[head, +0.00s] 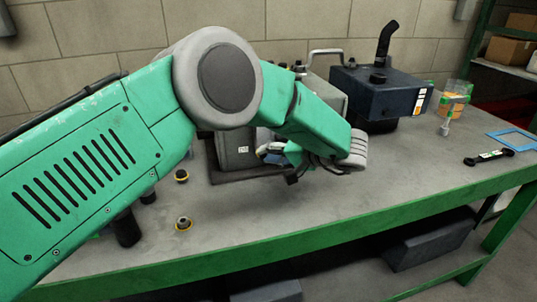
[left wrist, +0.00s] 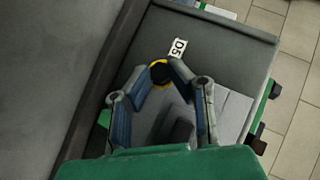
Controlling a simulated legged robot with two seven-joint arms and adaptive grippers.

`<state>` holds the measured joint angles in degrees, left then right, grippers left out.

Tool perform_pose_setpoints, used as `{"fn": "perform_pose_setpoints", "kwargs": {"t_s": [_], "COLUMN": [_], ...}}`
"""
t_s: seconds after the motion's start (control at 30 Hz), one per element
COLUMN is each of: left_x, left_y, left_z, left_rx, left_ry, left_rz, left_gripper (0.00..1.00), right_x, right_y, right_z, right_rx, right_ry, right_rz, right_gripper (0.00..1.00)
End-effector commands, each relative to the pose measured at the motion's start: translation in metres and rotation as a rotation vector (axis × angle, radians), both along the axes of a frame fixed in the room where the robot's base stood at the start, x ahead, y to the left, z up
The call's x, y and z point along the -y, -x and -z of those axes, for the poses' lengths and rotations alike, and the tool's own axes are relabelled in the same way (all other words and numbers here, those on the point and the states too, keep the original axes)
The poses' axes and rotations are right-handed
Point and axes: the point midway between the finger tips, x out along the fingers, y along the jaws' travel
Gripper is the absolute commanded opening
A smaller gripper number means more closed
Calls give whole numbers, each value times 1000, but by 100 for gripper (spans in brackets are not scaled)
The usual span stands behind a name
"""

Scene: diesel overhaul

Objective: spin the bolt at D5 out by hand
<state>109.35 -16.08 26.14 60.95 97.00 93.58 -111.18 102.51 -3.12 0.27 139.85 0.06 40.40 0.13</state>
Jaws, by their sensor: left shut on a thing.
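In the left wrist view the bolt at D5 (left wrist: 159,72) has a dark head with a yellow ring. It sits on a grey block (left wrist: 222,42), just beside the white D5 label (left wrist: 179,48). My left gripper (left wrist: 160,76) is shut on the bolt, with one fingertip on each side of its head. In the head view my left gripper (head: 276,152) is at the grey block (head: 235,152), and the arm partly covers the block. The bolt itself cannot be made out there. My right gripper is in neither view.
Two loose yellow-ringed parts, one nearer the block (head: 182,176) and one nearer the front edge (head: 183,224), lie on the bench (head: 300,215). A dark blue unit (head: 378,95) stands behind. A clear bin (head: 455,98) and black tool (head: 488,157) are at right. The front right is clear.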

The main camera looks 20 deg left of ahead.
Motion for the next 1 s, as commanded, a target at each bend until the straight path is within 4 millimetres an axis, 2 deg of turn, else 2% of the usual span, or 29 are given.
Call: {"fn": "perform_pose_setpoints", "kwargs": {"t_s": [0.23,0.7,1.0], "left_x": [2,-1,-2], "left_y": [1,4,5], "left_z": [-3,-7,-5], "left_rx": [34,218,305], "left_ry": [63,343,470], "left_rz": [5,3,2], "left_gripper": [0,0,0], "right_x": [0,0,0], "right_y": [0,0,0], "right_z": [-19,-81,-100], "right_rx": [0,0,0], "right_ry": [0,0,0], "right_rz": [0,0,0], "right_gripper": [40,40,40]}}
